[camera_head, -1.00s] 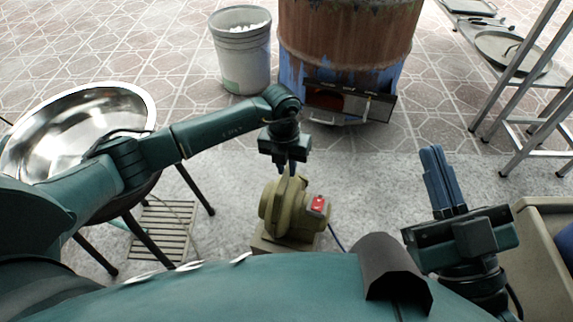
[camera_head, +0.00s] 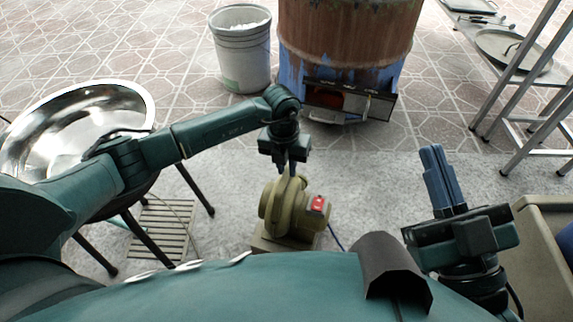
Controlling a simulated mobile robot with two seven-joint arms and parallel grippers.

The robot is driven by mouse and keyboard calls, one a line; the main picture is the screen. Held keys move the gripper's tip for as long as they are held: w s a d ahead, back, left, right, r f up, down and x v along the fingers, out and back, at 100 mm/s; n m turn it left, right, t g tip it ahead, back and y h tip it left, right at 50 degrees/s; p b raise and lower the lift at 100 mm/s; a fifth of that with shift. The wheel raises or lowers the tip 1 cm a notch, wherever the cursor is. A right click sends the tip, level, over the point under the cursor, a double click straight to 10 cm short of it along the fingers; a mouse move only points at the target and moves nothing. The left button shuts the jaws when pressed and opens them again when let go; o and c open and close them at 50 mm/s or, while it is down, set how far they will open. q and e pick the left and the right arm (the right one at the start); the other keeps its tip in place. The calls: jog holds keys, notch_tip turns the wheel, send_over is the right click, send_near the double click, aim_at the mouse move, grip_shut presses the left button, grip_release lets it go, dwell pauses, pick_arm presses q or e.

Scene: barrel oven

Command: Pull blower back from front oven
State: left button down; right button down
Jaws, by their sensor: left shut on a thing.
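The blower (camera_head: 284,208) is an olive-yellow rounded housing with a red switch (camera_head: 318,204) on its right side. It stands on a flat base (camera_head: 268,240) on the grey floor, in the lower middle. My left gripper (camera_head: 291,170) points down from above and is shut on the top of the blower. The barrel oven (camera_head: 348,40), rusty brown with a blue lower part, stands behind at the top. Its front opening (camera_head: 326,96) shows dark red inside. A floor gap separates blower and oven. My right gripper (camera_head: 441,172) is at the right, fingers pointing up and close together, apparently holding nothing.
A white bucket (camera_head: 243,60) stands left of the oven. A large steel bowl (camera_head: 50,125) on a dark-legged stand is at the left, near a slatted grate (camera_head: 163,228). A metal rack (camera_head: 520,90) is at the right. A beige container (camera_head: 535,225) is at the lower right.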

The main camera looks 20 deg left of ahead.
pick_arm(q)
jog(key=shift+w+d+r, duration=0.15)
jog(key=shift+w+r, duration=0.1)
jog(key=shift+r, duration=0.1)
jog(key=c, duration=1.3)
grip_release()
jog(key=shift+s+f, duration=0.15)
jog(key=shift+s+a+f, duration=0.25)
jog(key=shift+s+f, duration=0.05)
jog(key=shift+f, duration=0.25)
jog(key=shift+w+r, duration=0.1)
jog(key=shift+r, duration=0.05)
jog(key=r+p, duration=0.1)
jog(key=r, duration=0.3)
jog(key=r+p, duration=0.2)
jog(key=r, duration=0.3)
jog(key=r+p, duration=0.2)
jog(key=r, duration=0.3)
jog(key=shift+w+a, duration=0.15)
jog(key=shift+a, duration=0.1)
pick_arm(e)
jog(key=f+m+h, duration=0.1)
jog(key=s+f+g+h, duration=0.1)
jog(key=shift+f+m+g+h, duration=0.2)
jog(key=shift+m+g+h, duration=0.1)
jog(key=shift+m, duration=0.1)
pick_arm(q)
jog(key=shift+f, duration=0.1)
pick_arm(e)
jog(key=shift+s, duration=0.15)
